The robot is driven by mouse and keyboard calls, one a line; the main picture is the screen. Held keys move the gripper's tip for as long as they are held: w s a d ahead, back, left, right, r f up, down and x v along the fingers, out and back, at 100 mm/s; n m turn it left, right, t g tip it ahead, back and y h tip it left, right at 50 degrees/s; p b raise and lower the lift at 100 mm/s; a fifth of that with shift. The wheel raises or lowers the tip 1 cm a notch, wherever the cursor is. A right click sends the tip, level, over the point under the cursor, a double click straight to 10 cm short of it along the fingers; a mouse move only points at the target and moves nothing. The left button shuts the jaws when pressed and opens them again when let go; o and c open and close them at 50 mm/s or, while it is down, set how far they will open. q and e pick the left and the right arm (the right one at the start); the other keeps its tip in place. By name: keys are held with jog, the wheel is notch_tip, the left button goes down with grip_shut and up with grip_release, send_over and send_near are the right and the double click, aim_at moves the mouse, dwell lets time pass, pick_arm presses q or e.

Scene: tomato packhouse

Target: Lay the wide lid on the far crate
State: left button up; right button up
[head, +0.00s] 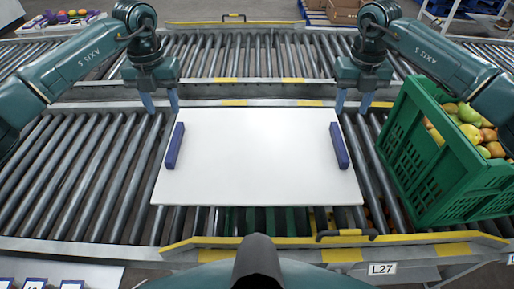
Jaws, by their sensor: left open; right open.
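The wide lid (255,155) is a flat white panel with two dark blue handles, a left one (175,146) and a right one (339,146). It lies across the near roller conveyor, in the middle of the head view. My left gripper (160,102) is open and empty at the lid's far left corner, beyond the left handle. My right gripper (353,102) is open and empty at the far right corner, beyond the right handle.
A second roller conveyor (245,56) runs behind the near one (75,165). Rollers left of the lid are bare. A yellow-and-black edge (230,242) borders the near side. A tray of colourful items (62,20) sits far left; cardboard boxes (343,12) are at the back.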

aim_at(174, 140)
pick_arm(q)
notch_tip(174, 140, down, 12)
jog(key=shift+r, duration=0.1)
pick_arm(e)
notch_tip(174, 140, down, 12)
jog(key=shift+r, duration=0.1)
pick_arm(q)
grip_shut()
pick_arm(e)
grip_shut()
pick_arm(q)
jog(key=shift+w, duration=0.1)
